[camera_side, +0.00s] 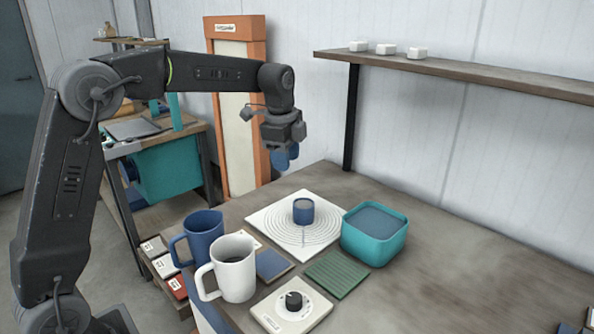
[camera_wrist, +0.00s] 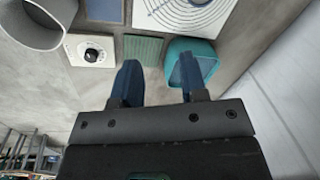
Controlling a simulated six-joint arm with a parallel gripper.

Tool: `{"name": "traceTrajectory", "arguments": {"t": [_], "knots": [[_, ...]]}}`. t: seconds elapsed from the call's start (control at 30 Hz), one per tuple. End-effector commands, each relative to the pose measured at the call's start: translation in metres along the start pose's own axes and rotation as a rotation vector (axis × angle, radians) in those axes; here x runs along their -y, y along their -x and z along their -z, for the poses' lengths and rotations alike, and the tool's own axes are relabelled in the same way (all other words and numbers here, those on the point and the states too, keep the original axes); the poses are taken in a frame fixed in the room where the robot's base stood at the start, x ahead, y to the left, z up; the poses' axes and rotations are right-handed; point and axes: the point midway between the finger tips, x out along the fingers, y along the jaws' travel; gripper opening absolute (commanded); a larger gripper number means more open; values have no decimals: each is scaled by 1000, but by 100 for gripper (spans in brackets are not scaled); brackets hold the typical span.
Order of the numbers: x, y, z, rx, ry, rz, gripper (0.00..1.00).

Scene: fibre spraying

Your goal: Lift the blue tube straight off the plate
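The blue tube (camera_side: 303,213) is a short cylinder standing upright on the white square plate (camera_side: 264,221), which has concentric rings. The tube is not visible in the wrist view, where only part of the plate (camera_wrist: 163,14) shows at the top edge. My gripper (camera_side: 285,160) is up in the air, well above and a little left of the tube in the side view. In the wrist view, the two blue fingers of my gripper (camera_wrist: 158,72) stand wide apart with nothing between them.
A teal container (camera_side: 372,247) stands close to the plate's right. In front are a blue mug (camera_side: 204,238), a white mug (camera_side: 232,270), a blue pad (camera_side: 272,264), a green ribbed mat (camera_side: 336,275) and a dial box (camera_side: 291,312). A wall shelf (camera_side: 465,74) is at upper right.

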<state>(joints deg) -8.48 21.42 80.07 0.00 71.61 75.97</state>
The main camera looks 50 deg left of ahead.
Motion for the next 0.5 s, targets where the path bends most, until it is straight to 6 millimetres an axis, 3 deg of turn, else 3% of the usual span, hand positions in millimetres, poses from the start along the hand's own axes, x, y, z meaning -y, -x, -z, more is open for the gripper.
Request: {"name": "traceTrajectory", "arguments": {"t": [0.1,0.2,0.5], "knots": [[35,-36,-3,11,-160,-56,39],[53,-59,-6,11,-271,-89,39],[70,-88,-10,6,-394,-124,39]]}}
